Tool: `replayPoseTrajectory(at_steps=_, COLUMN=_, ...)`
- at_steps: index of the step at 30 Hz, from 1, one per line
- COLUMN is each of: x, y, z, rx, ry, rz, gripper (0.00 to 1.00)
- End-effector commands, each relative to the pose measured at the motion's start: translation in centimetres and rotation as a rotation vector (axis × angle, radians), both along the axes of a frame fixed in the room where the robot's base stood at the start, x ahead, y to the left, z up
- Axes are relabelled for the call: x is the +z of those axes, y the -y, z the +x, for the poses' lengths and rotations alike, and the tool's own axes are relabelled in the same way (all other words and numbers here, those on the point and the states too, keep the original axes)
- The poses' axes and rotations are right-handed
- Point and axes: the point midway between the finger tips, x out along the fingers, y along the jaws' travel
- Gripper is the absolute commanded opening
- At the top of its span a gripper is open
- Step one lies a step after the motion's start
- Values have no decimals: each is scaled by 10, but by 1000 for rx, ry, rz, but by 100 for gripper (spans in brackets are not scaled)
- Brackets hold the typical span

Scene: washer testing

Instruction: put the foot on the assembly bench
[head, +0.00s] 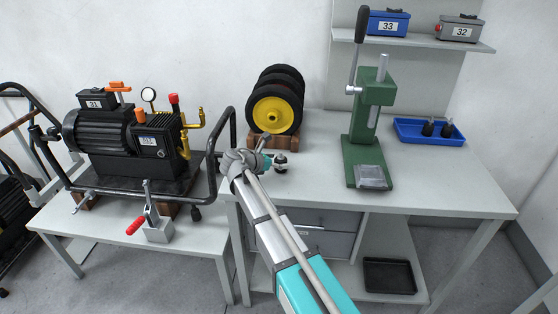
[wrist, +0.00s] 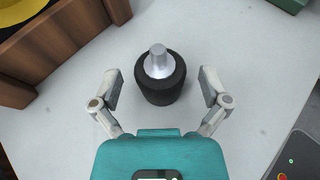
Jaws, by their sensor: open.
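A black rubber foot with a silver metal stud on top (wrist: 160,88) stands upright on the light grey bench (wrist: 250,60). In the head view the foot (head: 281,168) is near the bench's left end, just beyond my gripper (head: 270,161). In the wrist view my gripper (wrist: 160,92) is open, with one finger on each side of the foot and a visible gap on both sides. In the head view the bench (head: 440,185) extends to the right.
A yellow-hubbed wheel stack (head: 272,113) stands on a wooden block behind the foot. A green press (head: 368,140) and a blue tray with two black feet (head: 408,131) are to the right. The pump on its framed cart (head: 110,140) is left.

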Motion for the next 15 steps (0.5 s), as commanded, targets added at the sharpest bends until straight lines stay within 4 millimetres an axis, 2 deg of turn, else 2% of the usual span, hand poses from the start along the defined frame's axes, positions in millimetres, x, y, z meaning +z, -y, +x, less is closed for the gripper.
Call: replayPoseTrajectory(at_steps=15, x=34, y=-55, z=-51, rx=1, ry=0, rz=0, gripper=96)
